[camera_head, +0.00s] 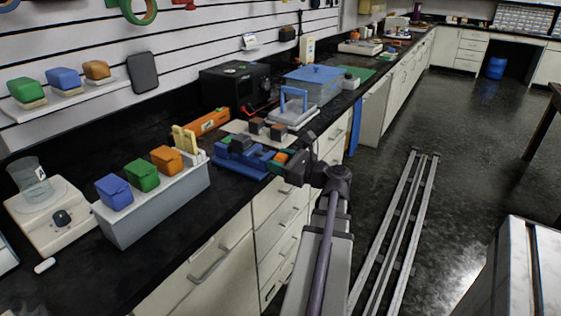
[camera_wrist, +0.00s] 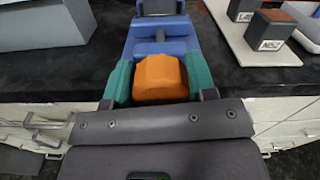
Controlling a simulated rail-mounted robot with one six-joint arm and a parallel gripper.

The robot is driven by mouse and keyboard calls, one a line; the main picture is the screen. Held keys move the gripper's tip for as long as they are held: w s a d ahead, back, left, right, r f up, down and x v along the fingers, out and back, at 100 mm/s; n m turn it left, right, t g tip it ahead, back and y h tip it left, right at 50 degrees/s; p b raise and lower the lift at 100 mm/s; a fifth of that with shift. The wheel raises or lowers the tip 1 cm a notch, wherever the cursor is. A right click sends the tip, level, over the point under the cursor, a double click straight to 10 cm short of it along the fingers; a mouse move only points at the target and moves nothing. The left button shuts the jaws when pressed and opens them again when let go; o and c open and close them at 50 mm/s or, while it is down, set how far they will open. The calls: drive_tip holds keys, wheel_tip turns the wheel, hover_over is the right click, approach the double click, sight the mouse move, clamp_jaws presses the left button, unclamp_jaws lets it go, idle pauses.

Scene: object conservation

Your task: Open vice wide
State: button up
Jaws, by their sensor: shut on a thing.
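The blue vice (camera_head: 240,160) sits at the front edge of the black bench, with a dark grey block (camera_head: 241,143) at its jaws. In the wrist view the vice's blue body (camera_wrist: 160,47) runs away from me. Its orange knob (camera_wrist: 158,80) faces me at the near end. My gripper (camera_wrist: 160,70) has a green finger on each side of the knob and is shut on it. In the head view my gripper (camera_head: 287,160) reaches the vice from the right and partly hides the knob. The gap between the vice jaws is not clear.
A pale board (camera_wrist: 236,36) with dark labelled blocks lies right of the vice in the wrist view. A grey rack (camera_head: 150,205) with blue, green and orange boxes stands left of it in the head view. Drawers (camera_head: 284,215) lie below the bench edge.

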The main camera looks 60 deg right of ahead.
drive_tip(key=c, duration=0.3)
